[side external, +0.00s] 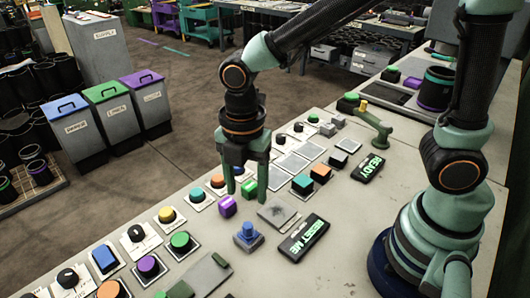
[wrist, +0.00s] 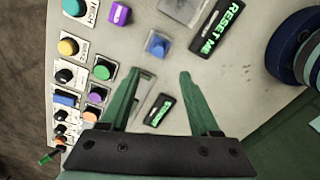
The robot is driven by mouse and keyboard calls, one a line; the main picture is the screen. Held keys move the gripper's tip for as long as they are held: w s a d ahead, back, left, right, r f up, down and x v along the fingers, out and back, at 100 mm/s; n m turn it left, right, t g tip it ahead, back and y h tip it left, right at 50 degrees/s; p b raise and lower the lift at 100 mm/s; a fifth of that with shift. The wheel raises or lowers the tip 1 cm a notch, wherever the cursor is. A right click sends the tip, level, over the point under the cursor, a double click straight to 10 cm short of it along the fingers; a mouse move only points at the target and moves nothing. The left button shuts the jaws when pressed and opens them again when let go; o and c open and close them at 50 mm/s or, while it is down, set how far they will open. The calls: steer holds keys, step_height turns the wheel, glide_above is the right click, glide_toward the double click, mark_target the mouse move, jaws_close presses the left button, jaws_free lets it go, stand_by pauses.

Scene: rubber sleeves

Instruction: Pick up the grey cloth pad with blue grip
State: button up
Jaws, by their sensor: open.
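The grey pad with a blue grip (side external: 248,235) sits on the console top, left of the RESET ME sign in the side external view. In the wrist view, the blue grip (wrist: 157,44) stands on a small grey square, beyond my fingertips and near the middle. My gripper (side external: 246,195) points down with its two green fingers apart and empty. It is above and behind the pad in the side view, not touching it.
A purple block (side external: 228,206) stands close to the left finger. A flat grey plate (side external: 278,213) and the RESET ME sign (side external: 303,238) lie right of the pad. Several coloured buttons and knobs line the console. A READY sign (side external: 368,168) is farther right.

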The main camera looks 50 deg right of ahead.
glide_above(247, 225)
steer(key=f, duration=0.6)
steer(key=shift+s+f, duration=0.25)
steer(key=shift+f, duration=0.1)
steer(key=shift+w+f, duration=0.15)
steer(key=shift+f, duration=1.2)
steer(key=shift+w+f, duration=0.1)
steer(key=shift+f, duration=1.25)
jaws_close()
